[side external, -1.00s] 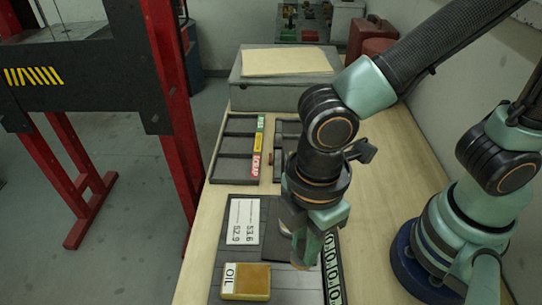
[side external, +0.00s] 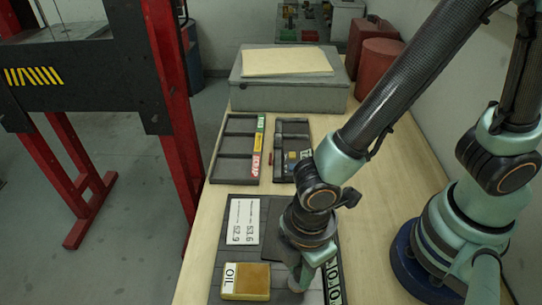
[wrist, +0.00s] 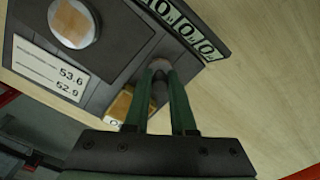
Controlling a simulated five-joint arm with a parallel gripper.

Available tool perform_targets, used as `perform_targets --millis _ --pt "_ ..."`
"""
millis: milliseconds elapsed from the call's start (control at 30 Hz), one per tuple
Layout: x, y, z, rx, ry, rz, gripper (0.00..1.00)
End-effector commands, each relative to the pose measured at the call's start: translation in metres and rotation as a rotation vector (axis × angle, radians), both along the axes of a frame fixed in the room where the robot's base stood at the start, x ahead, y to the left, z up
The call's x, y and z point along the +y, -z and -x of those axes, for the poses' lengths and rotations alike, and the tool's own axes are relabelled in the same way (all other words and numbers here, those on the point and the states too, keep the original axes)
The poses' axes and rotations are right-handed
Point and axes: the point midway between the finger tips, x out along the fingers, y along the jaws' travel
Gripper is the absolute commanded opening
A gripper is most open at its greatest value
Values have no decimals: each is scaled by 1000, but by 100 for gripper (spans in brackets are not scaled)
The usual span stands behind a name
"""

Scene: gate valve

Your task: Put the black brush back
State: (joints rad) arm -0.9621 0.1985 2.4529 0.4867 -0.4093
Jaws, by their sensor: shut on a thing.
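My gripper (side external: 303,284) is low over the front part of the dark mat, to the right of the yellow oil block (side external: 245,282). In the wrist view its fingers (wrist: 160,75) are shut on a small dark piece (wrist: 158,90), seemingly the black brush. It is mostly hidden between the fingers, so its lower end and any contact with the mat cannot be told. The oil block (wrist: 121,104) is just left of the fingers in the wrist view. The dark mat (wrist: 112,72) carries a white card (wrist: 48,68) with numbers and a strip of labels (wrist: 185,28).
A round disc with a tan face (wrist: 75,22) lies on the mat. Two dark compartment trays stand farther back, the left one (side external: 237,155) with coloured labels, the right one (side external: 292,126) holding small items. A grey box (side external: 290,95) is behind them. Bare wood (side external: 385,205) lies right.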

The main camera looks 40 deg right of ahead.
Motion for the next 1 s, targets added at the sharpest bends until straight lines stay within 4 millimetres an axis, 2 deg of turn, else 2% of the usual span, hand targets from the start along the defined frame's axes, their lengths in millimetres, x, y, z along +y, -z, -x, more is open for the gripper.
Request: perform_targets --millis 167,200,267,300,667,833,1000 --pt "0 2 0 0 0 1 0" --pt "0 3 0 0 0 1 27" --pt "0 3 0 0 0 0 50" --pt "0 3 0 0 0 0 53" --pt "0 0 0 0 0 -1 53" --pt "1 -14 -1 -3 0 -5 53" --pt "1 -39 -1 -4 0 -6 53"
